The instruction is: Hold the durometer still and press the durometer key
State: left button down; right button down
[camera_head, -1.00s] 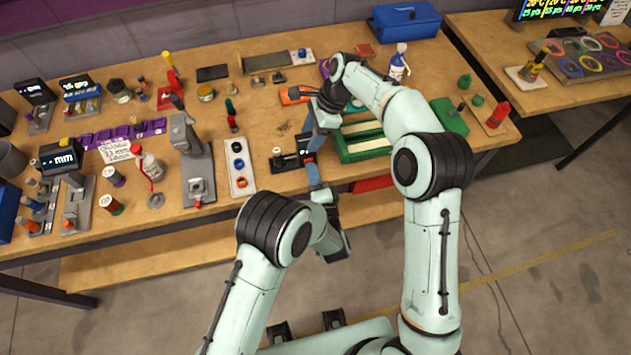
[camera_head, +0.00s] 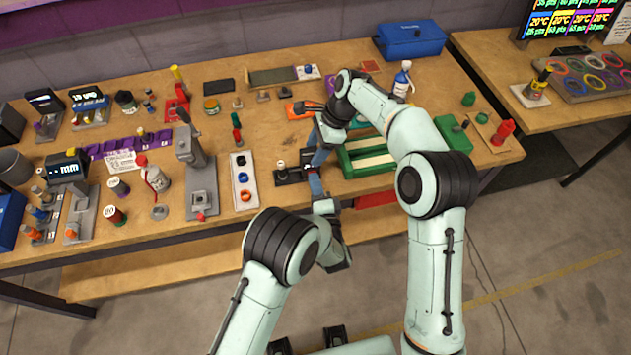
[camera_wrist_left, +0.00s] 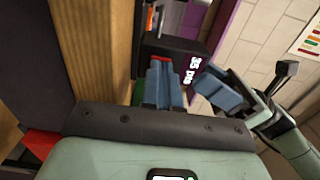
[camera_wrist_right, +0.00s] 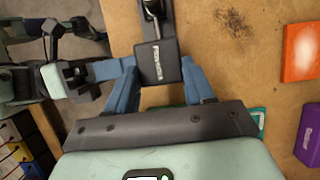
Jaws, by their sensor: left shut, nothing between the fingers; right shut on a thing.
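The durometer (camera_head: 290,174) is a dark device with a lit readout, lying near the table's front edge. In the right wrist view its black labelled block (camera_wrist_right: 158,62) sits between the blue fingers of my right gripper (camera_wrist_right: 160,75), which is shut on it. In the left wrist view its readout side (camera_wrist_left: 190,62) shows "35 pts". My left gripper (camera_wrist_left: 163,70) is shut and empty, its fingertips close to the durometer beside a small red part (camera_wrist_left: 161,58), probably the key. I cannot tell whether they touch. In the head view the left gripper (camera_head: 314,180) is below the right gripper (camera_head: 312,160).
A green tray (camera_head: 365,165) with pale bars lies right of the grippers. A white strip with coloured rings (camera_head: 243,192) and a grey stand (camera_head: 198,185) are to the left. An orange box (camera_wrist_right: 299,52) and a purple box (camera_wrist_right: 310,135) lie near the right gripper.

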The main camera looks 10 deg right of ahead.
pick_arm(q)
jog(key=s, duration=1.3)
jog(key=shift+s+d, duration=0.15)
jog(key=shift+s, duration=0.15)
pick_arm(e)
jog(key=shift+s+f, duration=0.3)
jog(key=shift+f, duration=0.05)
jog(key=shift+c, duration=1.7)
grip_release()
jog(key=shift+w+r, duration=0.1)
jog(key=shift+w+d+r, duration=0.1)
jog(key=shift+d+r, duration=0.1)
jog(key=shift+r, duration=0.4)
jog(key=v, duration=1)
jog(key=shift+d+r, duration=0.3)
